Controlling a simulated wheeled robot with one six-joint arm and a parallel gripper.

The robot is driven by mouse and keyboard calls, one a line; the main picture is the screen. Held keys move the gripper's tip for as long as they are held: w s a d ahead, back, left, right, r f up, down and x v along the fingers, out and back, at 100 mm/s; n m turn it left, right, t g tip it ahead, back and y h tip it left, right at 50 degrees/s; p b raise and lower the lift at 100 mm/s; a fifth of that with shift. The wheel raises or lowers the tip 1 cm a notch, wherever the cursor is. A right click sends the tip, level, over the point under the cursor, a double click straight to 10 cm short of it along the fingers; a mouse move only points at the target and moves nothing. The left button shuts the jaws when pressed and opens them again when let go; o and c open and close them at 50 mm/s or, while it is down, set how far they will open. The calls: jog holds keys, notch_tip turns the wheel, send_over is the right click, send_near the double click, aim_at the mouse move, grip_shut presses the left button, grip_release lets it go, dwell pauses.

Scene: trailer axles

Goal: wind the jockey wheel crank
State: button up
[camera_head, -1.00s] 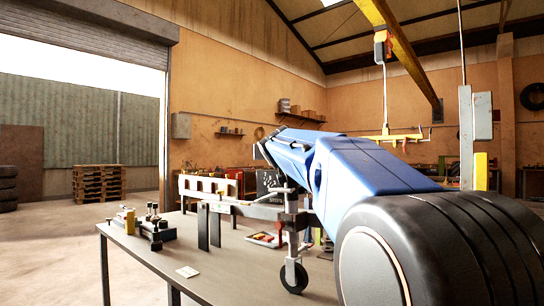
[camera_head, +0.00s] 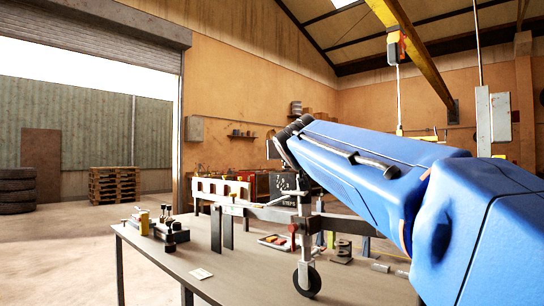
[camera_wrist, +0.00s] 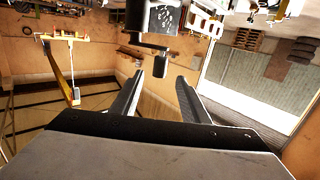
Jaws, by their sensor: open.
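The jockey wheel (camera_head: 307,280) hangs at the front of the trailer frame, its grey post (camera_head: 305,243) upright at the table. In the wrist view my gripper (camera_wrist: 160,77) is open, with nothing held. A dark cylinder (camera_wrist: 163,65) shows beyond the fingertips; I cannot tell what it is.
A pale drilled rail (camera_head: 222,190) stands behind. A yellow hoist (camera_head: 396,45) hangs at right. Open floor lies left.

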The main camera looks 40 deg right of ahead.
jog(key=shift+v, duration=1.2)
jog(key=shift+c, duration=0.5)
